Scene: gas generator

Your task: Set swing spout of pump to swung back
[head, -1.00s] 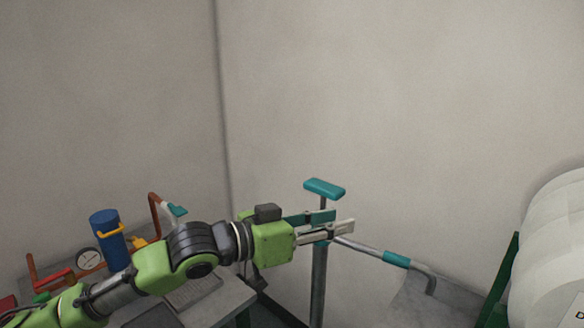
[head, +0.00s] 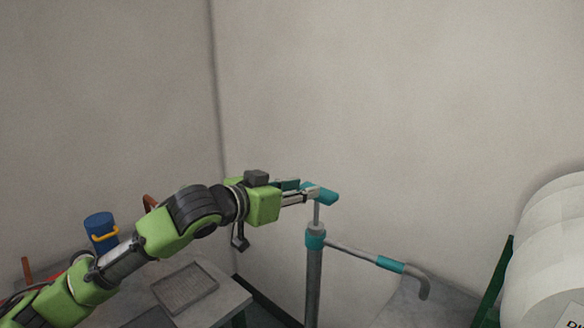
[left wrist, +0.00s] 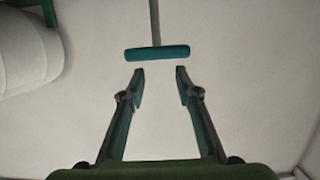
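The pump (head: 313,275) is a grey upright pipe with a teal collar (head: 315,240) and a teal T-handle (head: 325,196) on a thin rod. Its swing spout (head: 350,252) is a grey tube with a teal band (head: 390,264); it reaches out to the right and bends down at its end. My left gripper (head: 311,191) is level with the T-handle, above the collar and spout. In the left wrist view my left gripper (left wrist: 159,79) is open and empty, with the T-handle (left wrist: 157,53) just beyond its fingertips. The spout is not clear there. My right gripper is not in view.
A large white tank (head: 550,250) on a green frame (head: 492,285) is at the right. Bare walls stand behind the pump.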

